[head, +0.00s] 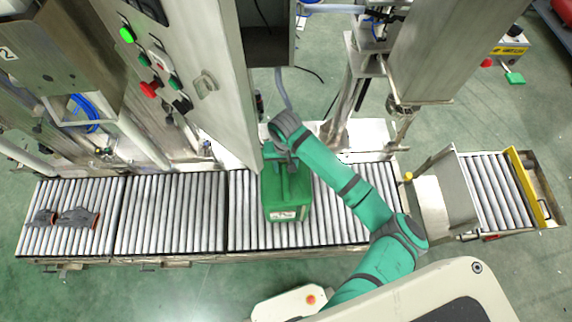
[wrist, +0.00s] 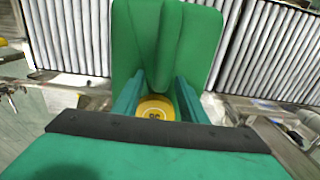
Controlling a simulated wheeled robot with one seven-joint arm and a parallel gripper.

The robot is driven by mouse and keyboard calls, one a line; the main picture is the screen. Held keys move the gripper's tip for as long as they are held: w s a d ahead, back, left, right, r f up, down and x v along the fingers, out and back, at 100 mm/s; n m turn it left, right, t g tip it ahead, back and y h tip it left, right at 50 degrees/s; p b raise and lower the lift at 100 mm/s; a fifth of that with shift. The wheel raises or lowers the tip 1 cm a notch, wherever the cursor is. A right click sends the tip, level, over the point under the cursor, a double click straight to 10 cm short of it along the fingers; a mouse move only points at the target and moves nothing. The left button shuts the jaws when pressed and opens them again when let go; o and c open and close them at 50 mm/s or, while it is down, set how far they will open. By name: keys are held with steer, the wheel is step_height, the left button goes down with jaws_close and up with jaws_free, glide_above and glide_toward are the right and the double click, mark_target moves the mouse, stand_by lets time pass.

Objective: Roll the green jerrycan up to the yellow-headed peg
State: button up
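The green jerrycan (head: 287,205) stands on the roller conveyor, with a white label on its near side. My gripper (head: 284,160) is over its back part in the head view. In the wrist view the jerrycan (wrist: 205,35) is close in front. The two fingers of my gripper (wrist: 160,78) stand apart on either side of its central ridge, and a yellow cap (wrist: 155,108) shows between them. Whether the fingers touch the jerrycan is unclear. The yellow-headed peg (head: 408,176) is at the right end of the conveyor, well right of the jerrycan.
The conveyor rollers (head: 335,215) are clear between the jerrycan and the peg, under my arm. Dark gloves or similar items (head: 68,218) lie at the far left. A machine cabinet (head: 185,70) stands behind. A separate roller section (head: 490,190) lies beyond a metal plate at right.

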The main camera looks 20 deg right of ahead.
jaws_close()
steer(key=shift+s, duration=0.15)
stand_by(1.1)
